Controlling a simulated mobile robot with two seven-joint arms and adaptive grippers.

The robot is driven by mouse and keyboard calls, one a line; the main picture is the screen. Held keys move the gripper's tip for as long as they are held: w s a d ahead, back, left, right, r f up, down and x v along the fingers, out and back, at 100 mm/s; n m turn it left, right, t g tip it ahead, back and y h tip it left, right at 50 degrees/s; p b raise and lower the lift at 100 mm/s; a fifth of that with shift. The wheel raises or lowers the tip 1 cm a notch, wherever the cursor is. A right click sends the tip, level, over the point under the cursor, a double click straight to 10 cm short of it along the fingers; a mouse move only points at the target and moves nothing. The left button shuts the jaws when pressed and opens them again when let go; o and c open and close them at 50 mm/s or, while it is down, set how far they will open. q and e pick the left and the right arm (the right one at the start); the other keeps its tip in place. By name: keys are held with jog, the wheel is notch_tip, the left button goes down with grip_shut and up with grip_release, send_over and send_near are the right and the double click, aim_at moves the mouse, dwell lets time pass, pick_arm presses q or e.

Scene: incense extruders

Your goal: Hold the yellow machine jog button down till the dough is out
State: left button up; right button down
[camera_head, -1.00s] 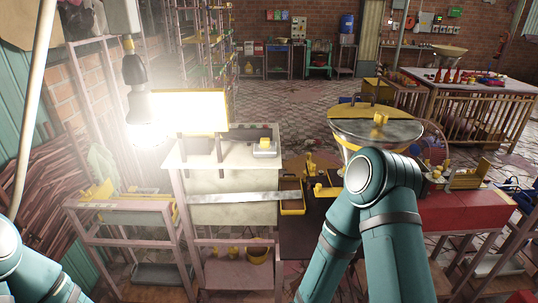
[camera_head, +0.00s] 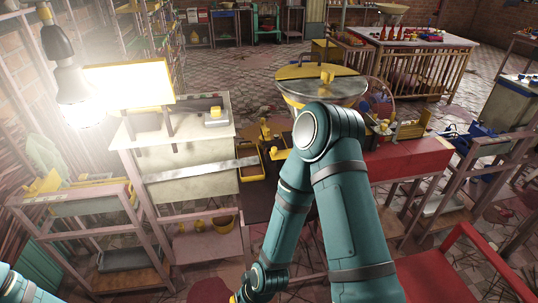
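A machine with a wide round hopper with a yellow lid (camera_head: 302,71) stands behind my raised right arm, which hides much of its lower body. A small yellow block (camera_head: 327,77) sits on its top. I cannot make out which part is the jog button, and I see no dough clearly. My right arm bends at the elbow in front of the machine, and its forearm runs down to the bottom edge, where its gripper is out of view. Only a bit of my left arm shows in the bottom left corner; its gripper is out of view.
Open tiled floor (camera_head: 245,62) lies behind.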

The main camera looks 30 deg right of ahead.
dwell(0.7)
pick_arm(q)
jog(key=c, duration=0.3)
jog(key=shift+c, duration=0.2)
